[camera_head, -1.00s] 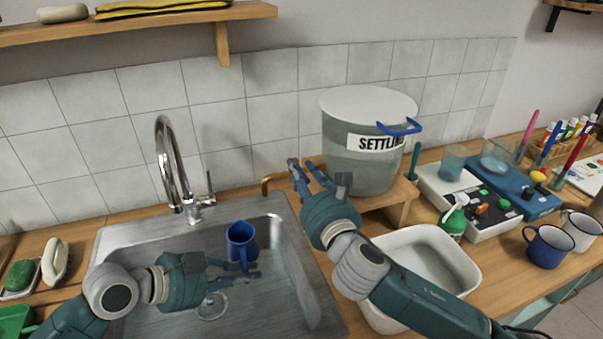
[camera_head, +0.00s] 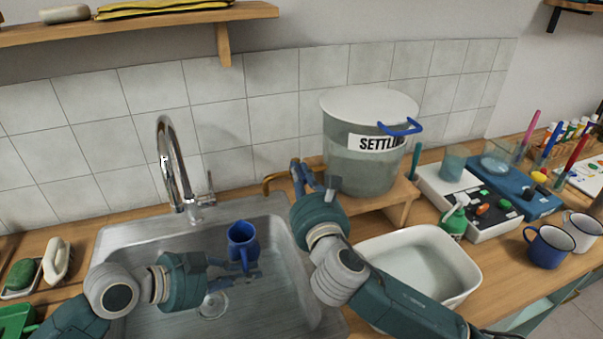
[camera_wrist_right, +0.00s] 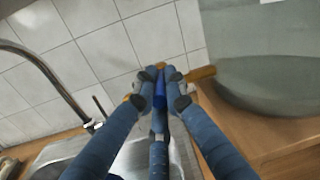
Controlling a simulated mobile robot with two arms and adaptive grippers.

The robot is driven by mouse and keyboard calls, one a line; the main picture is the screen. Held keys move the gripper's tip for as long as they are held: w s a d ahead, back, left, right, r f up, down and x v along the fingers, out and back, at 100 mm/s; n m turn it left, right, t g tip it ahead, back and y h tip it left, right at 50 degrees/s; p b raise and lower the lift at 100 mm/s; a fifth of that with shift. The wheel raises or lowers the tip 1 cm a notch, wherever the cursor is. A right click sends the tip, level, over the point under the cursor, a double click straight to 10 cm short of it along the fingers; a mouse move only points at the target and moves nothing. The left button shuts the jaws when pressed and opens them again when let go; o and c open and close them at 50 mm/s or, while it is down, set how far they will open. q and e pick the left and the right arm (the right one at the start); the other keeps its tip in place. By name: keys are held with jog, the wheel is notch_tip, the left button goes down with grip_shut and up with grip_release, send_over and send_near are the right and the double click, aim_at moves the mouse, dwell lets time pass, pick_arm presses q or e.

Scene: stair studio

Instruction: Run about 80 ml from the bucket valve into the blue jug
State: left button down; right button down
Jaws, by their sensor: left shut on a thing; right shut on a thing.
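The grey bucket (camera_head: 362,165) with a "SETTLING" label and a lid stands on a wooden stand. Its brass valve (camera_head: 275,181) sticks out to the left over the sink's edge; the brass pipe also shows in the right wrist view (camera_wrist_right: 201,74). My right gripper (camera_head: 299,166) is shut on the valve's blue handle (camera_wrist_right: 160,96), which shows between its fingers in the right wrist view. The blue jug (camera_head: 241,243) is upright in the sink area, left of and lower than the valve. My left gripper (camera_head: 243,275) is shut on the jug. The jug's contents and any stream are not visible.
The steel sink (camera_head: 150,241) with a chrome tap (camera_head: 170,165) lies under the jug. A white basin (camera_head: 463,262) stands right of my right arm. A spray bottle (camera_head: 454,221), trays and enamel mugs (camera_head: 549,247) crowd the right counter.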

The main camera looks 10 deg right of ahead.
jog(key=shift+w+a+m+g+h, duration=0.1)
jog(key=shift+a+m+g+h, duration=0.3)
jog(key=shift+m+h, duration=1)
jog(key=shift+w+a+m+g+h, duration=0.2)
jog(key=shift+a+m+h, duration=0.45)
jog(key=shift+h, duration=1.3)
jog(key=shift+s+a+m+g+h, duration=0.1)
jog(key=shift+a+m+g+h, duration=0.25)
jog(key=shift+m+h, duration=1.1)
jog(key=shift+w+h, duration=0.1)
jog(key=shift+h, duration=0.2)
jog(key=c, duration=1.8)
grip_release()
jog(key=shift+c, duration=0.2)
jog(key=shift+d+n, duration=0.15)
jog(key=shift+n, duration=0.15)
